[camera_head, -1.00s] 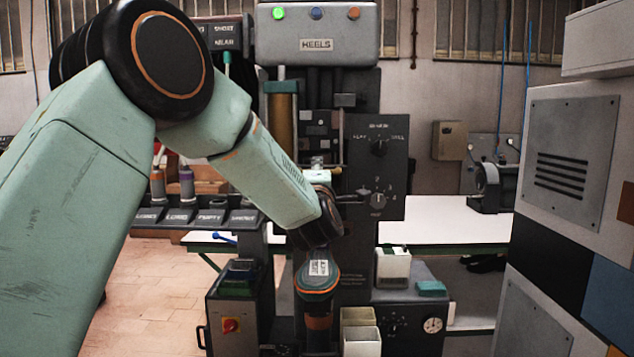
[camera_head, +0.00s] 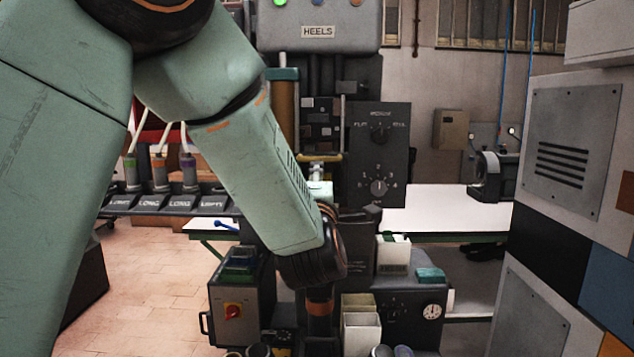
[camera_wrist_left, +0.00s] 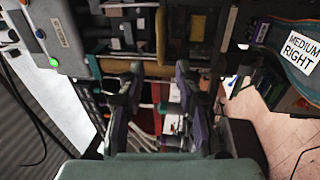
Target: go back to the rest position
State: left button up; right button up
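The heel press (camera_head: 318,32), with its "HEELS" plate and lit buttons, stands in the middle of the head view. Its dial panel (camera_head: 378,150) shows to the right of my left arm. My left arm crosses from the left in front of the press, and its wrist hides part of the lower machine. In the left wrist view the two fingers of my left gripper (camera_wrist_left: 156,85) are spread apart with nothing between them. The press housing with a green button (camera_wrist_left: 54,62) shows at the left there. My right gripper is in neither view.
Small open bins (camera_head: 361,332) and a white box (camera_head: 392,256) sit low, right of my wrist. A control box with a red switch (camera_head: 233,310) stands left of it. A grey cabinet (camera_head: 569,150) bounds the right. A teal piece labelled "MEDIUM RIGHT" (camera_wrist_left: 298,48) shows in the wrist view.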

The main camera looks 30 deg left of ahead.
pick_arm(q)
jog(key=shift+w+f, duration=0.1)
jog(key=shift+w, duration=0.1)
jog(key=shift+s, duration=0.1)
jog(key=s+d+f+m+g+h+b, duration=0.25)
jog(key=f+m, duration=0.35)
jog(key=f, duration=0.6)
jog(key=s+d+f+m+g+h+b, duration=0.1)
jog(key=s+d+f+m+g+h, duration=0.2)
jog(key=f+m, duration=0.65)
jog(key=s+d+f+m+g+h+b, duration=0.2)
jog(key=d+f+m+h, duration=0.2)
jog(key=f, duration=1)
jog(key=s+d+f+m+g+b, duration=0.1)
jog(key=s+f+g+b, duration=0.1)
jog(key=s+f, duration=0.8)
jog(key=s+d+f+m+g+b, duration=0.1)
jog(key=s+f+m+g+b, duration=0.1)
jog(key=s+f, duration=0.7)
jog(key=s+d+f+m+g+h+b, duration=0.1)
jog(key=s+f+g+b, duration=0.2)
jog(key=s+f, duration=0.7)
jog(key=shift+s+f+g+b, duration=0.3)
jog(key=shift+s+g+b, duration=0.05)
jog(key=shift+s+g, duration=0.85)
